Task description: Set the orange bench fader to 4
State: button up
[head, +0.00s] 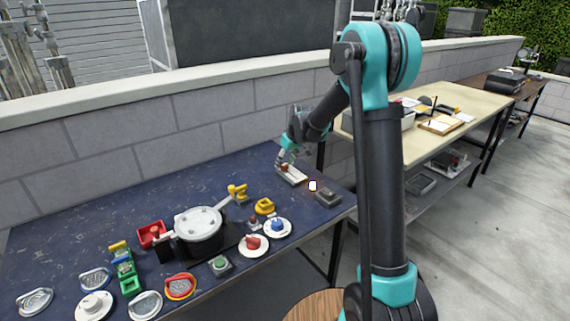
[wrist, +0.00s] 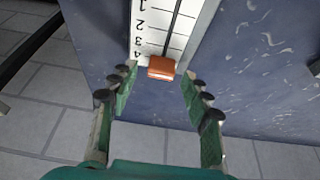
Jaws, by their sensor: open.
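The orange fader cap (wrist: 162,67) sits on the dark slot of a white scale plate (wrist: 145,30) marked 1 to 4. It is at the near end of the visible slot, next to the 4 mark; exact alignment is hard to tell. My gripper (wrist: 158,84) is open, with its green fingers on either side of the cap and a gap to each side. In the head view, my gripper (head: 284,160) is over the pale fader plate (head: 293,176) at the right part of the blue table; the cap is small there.
The dark blue table (head: 70,220) also holds a grey box (head: 327,198), a yellow knob (head: 265,206), a blue knob (head: 277,225), a red knob (head: 253,242) and a black pot (head: 198,230). A block wall (head: 130,145) runs behind. The back left of the table is clear.

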jog(key=v, duration=1.1)
jog(key=s+d+f+m+h, duration=0.1)
jog(key=s+d+f, duration=0.3)
jog(key=s, duration=0.7)
jog(key=s+d+f+m+h, duration=0.1)
jog(key=s+d+f+m, duration=0.2)
jog(key=s, duration=0.9)
jog(key=s+d+f+m, duration=0.3)
jog(key=s+d+f, duration=0.3)
jog(key=s, duration=0.5)
jog(key=shift+s+d+h, duration=0.25)
jog(key=shift+d+h, duration=0.15)
jog(key=shift+d, duration=0.85)
jog(key=shift+f, duration=0.1)
jog(key=shift+c, duration=0.4)
